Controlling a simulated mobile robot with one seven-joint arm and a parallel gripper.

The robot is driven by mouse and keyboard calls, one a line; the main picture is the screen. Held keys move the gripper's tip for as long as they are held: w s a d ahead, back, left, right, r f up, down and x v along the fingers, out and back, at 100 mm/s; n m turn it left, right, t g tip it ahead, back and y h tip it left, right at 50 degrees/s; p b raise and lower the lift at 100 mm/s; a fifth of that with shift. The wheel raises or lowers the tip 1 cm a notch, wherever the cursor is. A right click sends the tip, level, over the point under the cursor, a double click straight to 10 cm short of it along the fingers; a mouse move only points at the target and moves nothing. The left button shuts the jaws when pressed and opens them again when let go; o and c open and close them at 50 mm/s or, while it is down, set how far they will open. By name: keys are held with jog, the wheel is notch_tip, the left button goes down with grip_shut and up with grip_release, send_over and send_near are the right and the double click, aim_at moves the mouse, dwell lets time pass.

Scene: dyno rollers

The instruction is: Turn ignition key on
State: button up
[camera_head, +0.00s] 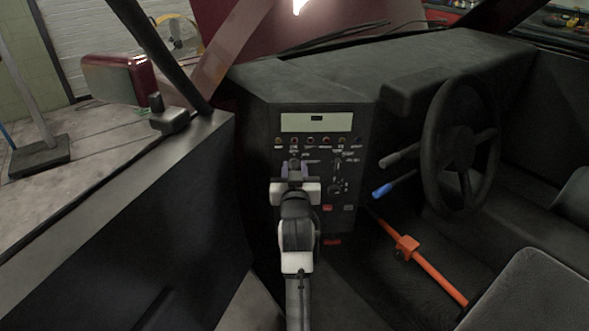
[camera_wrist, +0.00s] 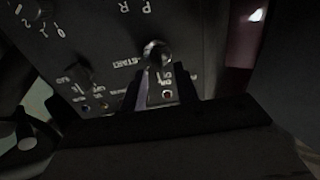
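The dark control panel (camera_head: 362,128) faces me in the head view, with a display and a row of small buttons. My gripper (camera_head: 295,166) is in front of its lower left part and hides what lies behind it. In the wrist view a round, shiny switch or key (camera_wrist: 156,52) stands out from the panel beside the upside-down word START. I cannot tell for certain that it is the ignition key. My gripper's two fingers (camera_wrist: 160,88) point toward it, apart, with bare panel showing between them. Whether the tips touch it is unclear.
Other knobs (camera_head: 337,187) sit on the panel right of my gripper. A steering wheel (camera_head: 461,147), a blue-tipped lever (camera_head: 382,190) and an orange bar (camera_head: 408,248) are further right. A dark door (camera_head: 130,225) with a red mirror (camera_head: 115,78) is at the left.

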grip_shut()
jog(key=shift+m, duration=0.4)
jog(key=m, duration=0.1)
jog(key=m+p, duration=0.1)
jog(key=m, duration=0.1)
jog(key=shift+d+m, duration=0.25)
jog(key=shift+m, duration=0.05)
jog(key=shift+d+f+m+p, duration=0.15)
jog(key=shift+m+p, duration=0.25)
jog(key=shift+m, duration=0.7)
jog(key=shift+d+f+m+p, duration=0.15)
jog(key=shift+m+p, duration=0.2)
jog(key=shift+m, duration=0.75)
grip_release()
